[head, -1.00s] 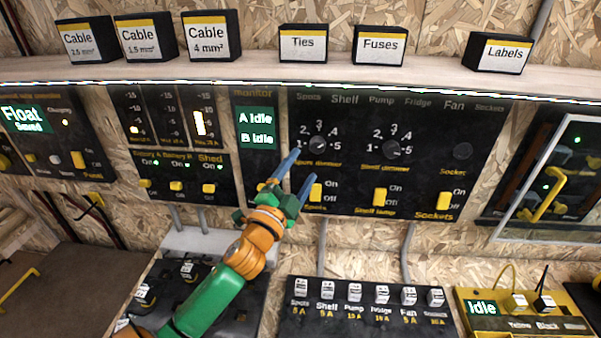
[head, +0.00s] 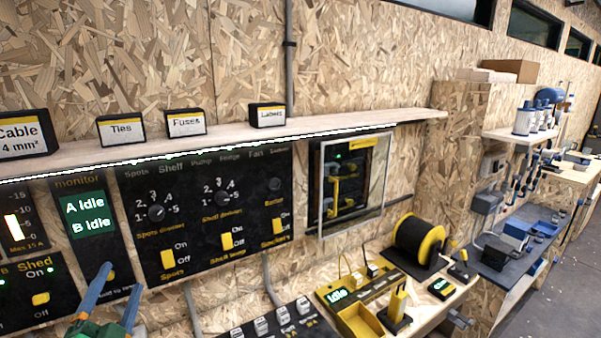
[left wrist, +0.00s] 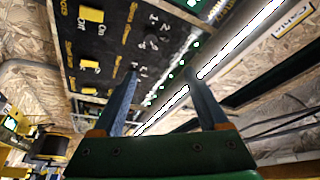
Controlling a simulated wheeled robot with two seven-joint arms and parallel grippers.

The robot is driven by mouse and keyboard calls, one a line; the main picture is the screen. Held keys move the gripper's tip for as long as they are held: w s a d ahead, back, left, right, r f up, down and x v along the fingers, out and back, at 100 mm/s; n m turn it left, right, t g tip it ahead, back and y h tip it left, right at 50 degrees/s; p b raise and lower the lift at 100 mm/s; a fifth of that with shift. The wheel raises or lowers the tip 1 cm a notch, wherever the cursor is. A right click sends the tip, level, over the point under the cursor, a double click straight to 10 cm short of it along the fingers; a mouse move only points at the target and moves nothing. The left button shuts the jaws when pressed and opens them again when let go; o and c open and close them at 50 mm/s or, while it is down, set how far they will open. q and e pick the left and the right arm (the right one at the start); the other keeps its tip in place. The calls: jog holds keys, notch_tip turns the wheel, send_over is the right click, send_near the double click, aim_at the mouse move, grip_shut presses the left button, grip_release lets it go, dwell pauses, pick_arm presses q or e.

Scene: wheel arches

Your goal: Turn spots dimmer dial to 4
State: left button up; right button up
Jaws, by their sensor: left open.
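The spots dimmer dial (head: 156,212) is a dark round knob on the black control panel (head: 195,262). Numbers 1 to 5 are printed around it, and its pointer is too small to read. The similar shelf dimmer dial (head: 222,198) is to its right. My left gripper (head: 117,284) is open and empty in the head view, below and left of the spots dial and apart from it. In the left wrist view its two blue fingers (left wrist: 160,80) stand wide apart in front of the panel. One fingertip overlaps the dial area there, so the dials are partly hidden. My right gripper is out of view.
Yellow rocker switches, such as the spots switch (head: 167,258), sit below the dials. A shelf (head: 330,134) with labelled boxes runs above the panel. A clear-fronted cabinet (head: 353,185) is to the right. A bench with a cable reel (head: 418,243) stands further right.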

pick_arm(q)
jog(key=s+d+f+n+g, duration=0.2)
jog(key=s+f+n+g, duration=0.15)
jog(key=f, duration=0.45)
jog(key=s+d+f+n+g, duration=0.2)
jog(key=s+f+g, duration=0.15)
jog(key=f, duration=0.45)
jog(key=s+d+f+n+g+h, duration=0.1)
jog(key=s+d+f+g+h, duration=0.1)
jog(key=s+d+f+g, duration=0.45)
jog(key=s+d+f+n+g+h, duration=0.2)
jog(key=s+d+f, duration=0.2)
jog(key=s, duration=0.5)
jog(key=s+f+g+b, duration=0.1)
jog(key=s+f, duration=0.1)
jog(key=f, duration=0.7)
jog(key=s+f+g, duration=0.1)
jog(key=s+f, duration=0.1)
jog(key=f, duration=0.8)
jog(key=s+a+f+g, duration=0.1)
jog(key=s+f, duration=0.8)
jog(key=s, duration=0.2)
jog(key=shift+s+f+m+b, duration=0.3)
jog(key=shift+f+m+b, duration=0.05)
jog(key=shift+m+b, duration=0.1)
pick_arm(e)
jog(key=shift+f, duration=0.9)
pick_arm(q)
jog(key=shift+a, duration=0.1)
